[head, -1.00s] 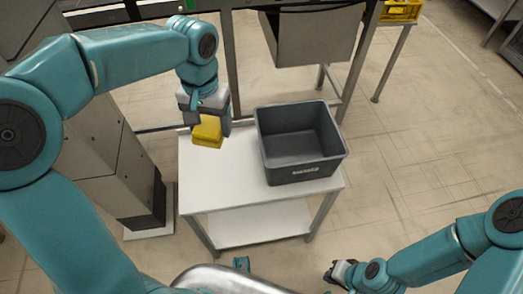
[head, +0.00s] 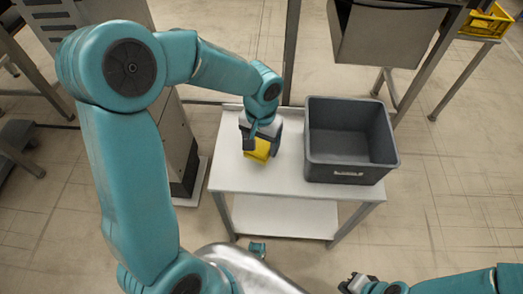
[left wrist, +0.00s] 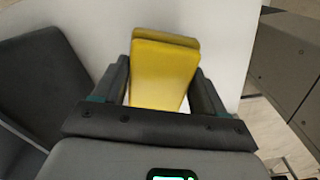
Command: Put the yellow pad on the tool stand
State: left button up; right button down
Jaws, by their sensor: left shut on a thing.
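The yellow pad (head: 259,151) is a thick block between the fingers of my left gripper (head: 263,143), over the left part of the white-topped stand (head: 285,182). In the left wrist view the yellow pad (left wrist: 162,75) lies between both dark fingers of my left gripper (left wrist: 160,92), with the white top behind it. The gripper is shut on it. I cannot tell whether the pad touches the top. My right gripper (head: 351,284) is at the bottom edge of the head view, away from the stand; its jaws are too small to read.
A grey open crate (head: 349,174) stands on the right part of the white top, beside the pad. A grey machine cabinet (head: 178,140) stands left of the stand. A grey bin (head: 385,35) and a yellow crate (head: 487,20) are at the back. The front left of the top is clear.

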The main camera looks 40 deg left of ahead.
aim_at(261, 150)
pick_arm(q)
notch_tip(261, 150, down, 4)
jog(key=shift+b, duration=0.5)
jog(key=shift+r, duration=0.1)
jog(key=o, duration=0.9)
jog(key=shift+o, duration=0.2)
jog(key=shift+r, duration=0.1)
notch_tip(261, 150, up, 12)
jog(key=p, duration=0.3)
